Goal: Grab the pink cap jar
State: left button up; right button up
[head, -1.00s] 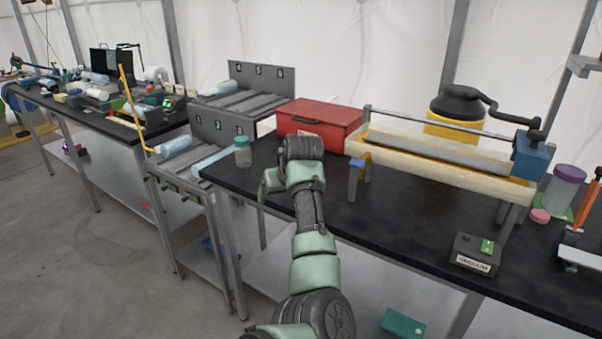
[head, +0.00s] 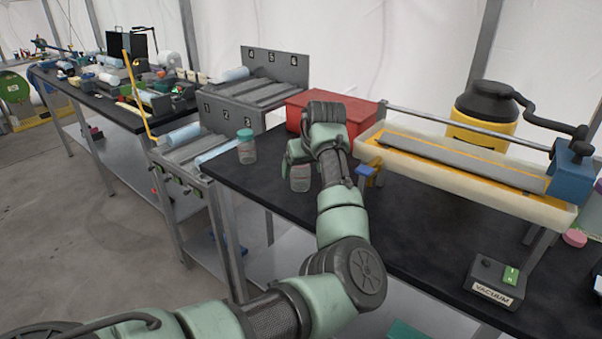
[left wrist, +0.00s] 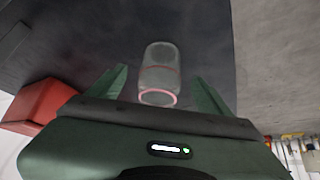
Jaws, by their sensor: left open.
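A clear jar with a pink ring at its near end shows in the left wrist view (left wrist: 160,70), between the two green fingers. In the head view a clear jar (head: 299,181) stands on the black bench just below my left gripper (head: 301,156), its top hidden by the gripper. My left gripper is open, with a finger on either side of the jar and visible gaps. My right gripper is not in view.
A teal-capped jar (head: 246,147) stands to the left near the bench edge. A red box (head: 330,110) is behind the gripper. A cream trough (head: 470,180) lies to the right, with a small blue-topped stand (head: 367,171) close by. A vacuum switch box (head: 496,283) sits at front right.

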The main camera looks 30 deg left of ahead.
aim_at(303, 168)
pick_arm(q)
jog(key=x, duration=0.2)
jog(key=shift+w+a+f, duration=0.1)
jog(key=shift+a+f, duration=0.15)
jog(key=shift+w+a+f, duration=0.1)
jog(key=shift+f, duration=0.15)
jog(key=c, duration=1.5)
jog(key=shift+o, duration=0.2)
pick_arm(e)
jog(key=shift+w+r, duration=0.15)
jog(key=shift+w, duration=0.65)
pick_arm(q)
jog(key=shift+r, duration=0.1)
